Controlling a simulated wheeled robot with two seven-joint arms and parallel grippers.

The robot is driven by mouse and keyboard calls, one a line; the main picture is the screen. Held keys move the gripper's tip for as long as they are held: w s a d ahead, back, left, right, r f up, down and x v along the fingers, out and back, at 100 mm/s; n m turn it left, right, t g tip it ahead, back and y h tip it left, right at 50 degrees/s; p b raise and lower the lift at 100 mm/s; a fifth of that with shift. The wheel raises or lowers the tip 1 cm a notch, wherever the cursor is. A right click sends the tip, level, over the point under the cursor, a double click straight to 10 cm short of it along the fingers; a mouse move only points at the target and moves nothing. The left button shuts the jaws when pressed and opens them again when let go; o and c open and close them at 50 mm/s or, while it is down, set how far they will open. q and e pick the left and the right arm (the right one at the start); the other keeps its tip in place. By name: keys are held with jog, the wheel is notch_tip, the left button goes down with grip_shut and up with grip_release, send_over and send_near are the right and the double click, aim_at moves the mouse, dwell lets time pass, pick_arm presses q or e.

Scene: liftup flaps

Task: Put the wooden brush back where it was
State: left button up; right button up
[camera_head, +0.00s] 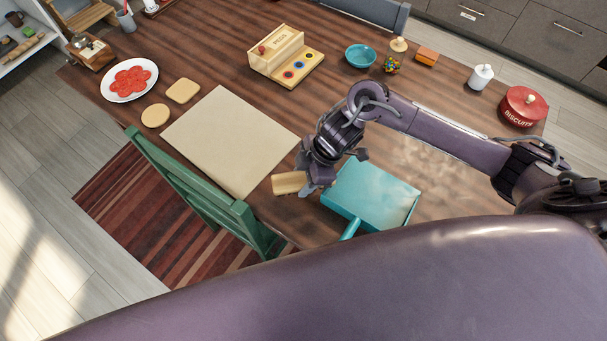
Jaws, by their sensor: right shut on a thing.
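The light wooden brush (287,184) is at the near edge of the brown table, just left of a teal dustpan (375,195). My right gripper (311,186) comes down from above and is shut on the brush's right end. The gripper hides part of the brush, and I cannot tell whether the brush touches the table. The dustpan lies flat with its handle pointing toward me. My left gripper is not in view.
A beige mat (230,140) lies left of the brush. A green chair (205,190) stands at the near edge. A wooden box (277,49), a teal bowl (360,56) and a red biscuit tin (523,106) stand farther back. A plate of red slices (130,79) is at left.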

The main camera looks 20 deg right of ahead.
jog(key=o, duration=0.9)
jog(key=shift+r, duration=0.1)
jog(key=shift+r, duration=0.25)
jog(key=v, duration=1.2)
jog(key=shift+r, duration=0.35)
